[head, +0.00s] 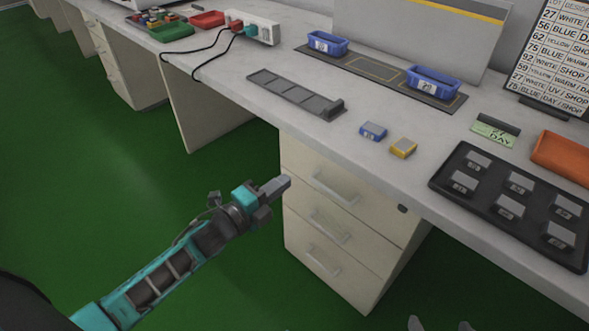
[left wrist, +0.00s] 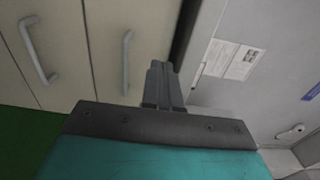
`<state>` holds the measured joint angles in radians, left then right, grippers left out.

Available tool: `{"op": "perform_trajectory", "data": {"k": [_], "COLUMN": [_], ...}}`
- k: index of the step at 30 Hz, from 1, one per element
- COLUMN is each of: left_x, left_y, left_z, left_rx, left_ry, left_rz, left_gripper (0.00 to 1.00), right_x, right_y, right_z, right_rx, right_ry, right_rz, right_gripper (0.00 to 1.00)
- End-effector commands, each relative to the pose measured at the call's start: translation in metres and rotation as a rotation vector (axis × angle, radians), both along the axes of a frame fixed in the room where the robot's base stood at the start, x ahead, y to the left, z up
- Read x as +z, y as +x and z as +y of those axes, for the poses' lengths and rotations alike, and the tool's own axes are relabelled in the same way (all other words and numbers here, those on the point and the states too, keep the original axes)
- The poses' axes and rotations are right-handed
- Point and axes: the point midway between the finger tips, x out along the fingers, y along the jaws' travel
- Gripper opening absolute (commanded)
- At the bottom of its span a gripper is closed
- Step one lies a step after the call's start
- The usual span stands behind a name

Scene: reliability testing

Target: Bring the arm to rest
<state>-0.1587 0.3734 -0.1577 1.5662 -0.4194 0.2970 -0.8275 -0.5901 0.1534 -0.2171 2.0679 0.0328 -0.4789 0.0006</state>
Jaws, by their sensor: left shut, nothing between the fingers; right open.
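My left arm reaches in from the lower left in the head view. Its gripper (head: 277,187) is shut and empty, in front of the drawer unit (head: 335,215) and below the table's front edge. In the left wrist view the closed fingers (left wrist: 162,85) point towards pale drawer fronts with handles, with nothing held. My right gripper (head: 440,325) shows only as two fingertips at the bottom edge of the head view. They are apart with nothing between them. The rest of the right arm is out of view.
The white table (head: 365,165) holds a dark tray (head: 480,210) of several grey blocks, a blue block (head: 373,131), a yellow block (head: 403,148), blue bins (head: 433,83), an orange bin (head: 562,158) and a power strip (head: 258,29). Green floor (head: 230,285) is open around my left arm.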

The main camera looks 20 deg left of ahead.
Motion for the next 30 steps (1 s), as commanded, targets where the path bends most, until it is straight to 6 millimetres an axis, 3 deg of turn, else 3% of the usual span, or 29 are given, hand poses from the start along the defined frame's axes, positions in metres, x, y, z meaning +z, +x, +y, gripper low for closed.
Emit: {"op": "perform_trajectory", "data": {"k": [6, 17, 20, 23, 30], "left_x": [0.000, -0.002, -0.010, -0.022, -0.044], "left_y": [-0.024, -0.032, -0.044, -0.066, -0.134], "left_z": [0.009, 0.007, -0.003, -0.020, -0.070], "left_rx": [0.000, 0.017, 0.077, 0.178, 0.447], "left_ry": [0.000, -0.053, -0.227, -0.514, -1.181], "left_rz": [0.001, 0.033, 0.147, 0.333, 0.794], "left_gripper": [0.00, 0.00, 0.00, 0.00, 0.00], "right_x": [0.004, 0.005, 0.005, 0.005, 0.005], "right_y": [0.000, 0.000, 0.000, 0.000, 0.000], "right_z": [-0.001, -0.001, -0.001, -0.001, -0.001], "right_rx": [-0.002, -0.002, -0.002, -0.002, -0.003], "right_ry": [-0.001, -0.001, 0.000, 0.000, 0.001], "right_rz": [-0.001, -0.001, -0.001, 0.000, 0.000], "right_gripper": [0.87, 0.87, 0.87, 0.87, 0.87]}}
